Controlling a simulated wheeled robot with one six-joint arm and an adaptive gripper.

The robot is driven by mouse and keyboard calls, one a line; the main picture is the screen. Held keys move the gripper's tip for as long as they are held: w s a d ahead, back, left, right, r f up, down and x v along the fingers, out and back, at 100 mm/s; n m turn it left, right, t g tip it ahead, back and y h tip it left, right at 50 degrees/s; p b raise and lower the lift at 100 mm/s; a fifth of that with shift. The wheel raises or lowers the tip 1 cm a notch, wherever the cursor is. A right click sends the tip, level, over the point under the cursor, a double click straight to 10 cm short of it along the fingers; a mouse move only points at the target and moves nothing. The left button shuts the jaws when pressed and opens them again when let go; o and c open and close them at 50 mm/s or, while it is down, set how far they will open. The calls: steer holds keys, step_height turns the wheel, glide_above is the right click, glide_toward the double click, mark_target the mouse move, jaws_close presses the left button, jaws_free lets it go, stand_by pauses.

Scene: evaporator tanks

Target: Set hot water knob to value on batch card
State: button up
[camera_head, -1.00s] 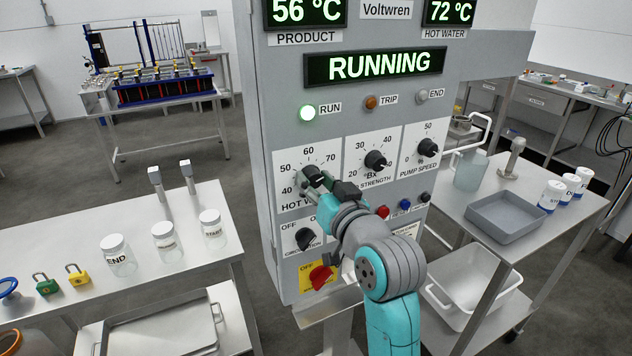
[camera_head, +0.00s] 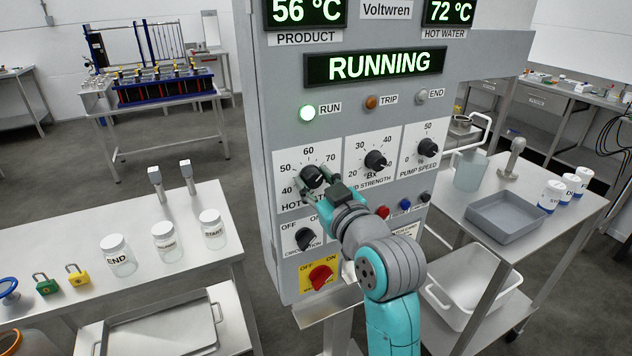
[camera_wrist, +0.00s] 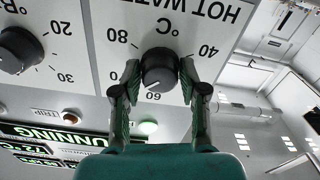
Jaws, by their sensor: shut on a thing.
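The black hot water knob (camera_head: 313,176) is at the left of the panel's row of three dials. In the wrist view the knob (camera_wrist: 159,70) appears upside down, with a finger against each side. Its white pointer mark sits close to 60, slightly toward the 80 side. My gripper (camera_head: 319,184) is shut on the knob; the fingers also show in the wrist view (camera_wrist: 159,76). The hot water display (camera_head: 450,13) reads 72 °C. I cannot make out a batch card; a white label (camera_head: 406,231) is partly hidden behind my arm.
The Bx strength knob (camera_head: 376,161) and pump speed knob (camera_head: 428,147) sit to the right. The circulation knob (camera_head: 308,238) and red switch (camera_head: 320,276) are below. The status display (camera_head: 374,65) reads RUNNING. Tables with jars and a grey tray (camera_head: 507,217) flank the panel.

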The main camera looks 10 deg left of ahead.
steer(key=shift+n, duration=1.5)
steer(key=o, duration=1.1)
steer(key=shift+o, duration=0.2)
steer(key=v, duration=1.2)
